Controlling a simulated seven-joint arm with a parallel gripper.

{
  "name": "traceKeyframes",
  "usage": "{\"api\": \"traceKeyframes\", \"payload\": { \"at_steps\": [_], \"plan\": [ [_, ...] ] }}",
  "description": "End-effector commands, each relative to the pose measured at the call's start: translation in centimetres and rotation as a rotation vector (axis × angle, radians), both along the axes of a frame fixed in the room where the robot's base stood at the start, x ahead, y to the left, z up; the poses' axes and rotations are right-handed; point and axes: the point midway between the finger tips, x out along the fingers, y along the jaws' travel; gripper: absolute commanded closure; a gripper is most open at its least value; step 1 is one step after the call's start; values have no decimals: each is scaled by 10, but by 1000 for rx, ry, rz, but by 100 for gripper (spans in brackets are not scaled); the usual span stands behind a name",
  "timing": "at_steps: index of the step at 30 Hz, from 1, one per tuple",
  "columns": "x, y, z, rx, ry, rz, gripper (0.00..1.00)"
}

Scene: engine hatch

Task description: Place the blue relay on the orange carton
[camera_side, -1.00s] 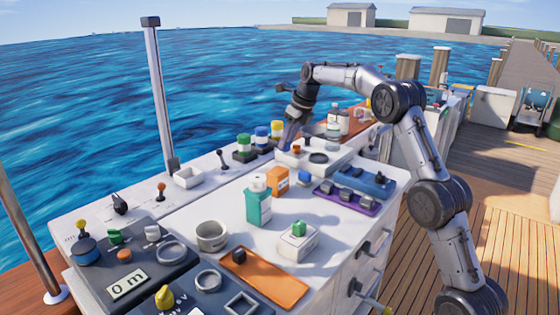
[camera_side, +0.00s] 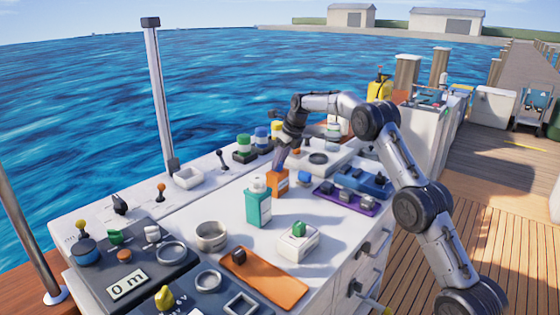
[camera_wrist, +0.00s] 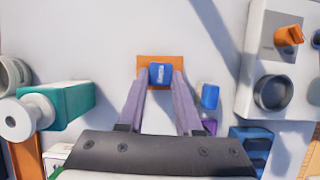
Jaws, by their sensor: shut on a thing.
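My gripper (camera_wrist: 160,76) is shut on the blue relay (camera_wrist: 160,73), a small blue block with a pale mark, between the two fingertips. In the wrist view the relay lies over the orange carton (camera_wrist: 144,66), whose top shows around it. In the side view my gripper (camera_side: 279,166) points down at the top of the orange carton (camera_side: 278,184), which stands upright on the white worktop. The relay is hard to make out there, and I cannot tell whether it touches the carton.
Another small blue block (camera_side: 304,178) stands on the worktop to the right; it also shows in the wrist view (camera_wrist: 209,96). A teal carton (camera_side: 258,208) with a white top stands close in front. A purple tray (camera_side: 345,203) is to the right. A white unit with knobs (camera_side: 318,157) is behind.

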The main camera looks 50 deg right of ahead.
Motion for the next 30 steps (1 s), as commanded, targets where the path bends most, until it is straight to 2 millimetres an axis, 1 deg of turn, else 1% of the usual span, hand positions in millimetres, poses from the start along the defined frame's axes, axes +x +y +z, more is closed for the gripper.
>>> {"api": "traceKeyframes", "payload": {
  "at_steps": [4,5,9,10,20,23,25,30],
  "plan": [
    [0,0,-2,0,1,0,100],
    [0,0,-3,1,1,0,64],
    [0,0,-3,0,0,0,39],
    [0,0,-3,0,0,0,36],
    [0,0,0,0,-1,0,36],
    [-3,0,10,-2,-3,-1,36],
    [-7,0,19,-2,-3,-1,36],
    [-21,0,52,-2,-3,-1,36]
  ]
}}
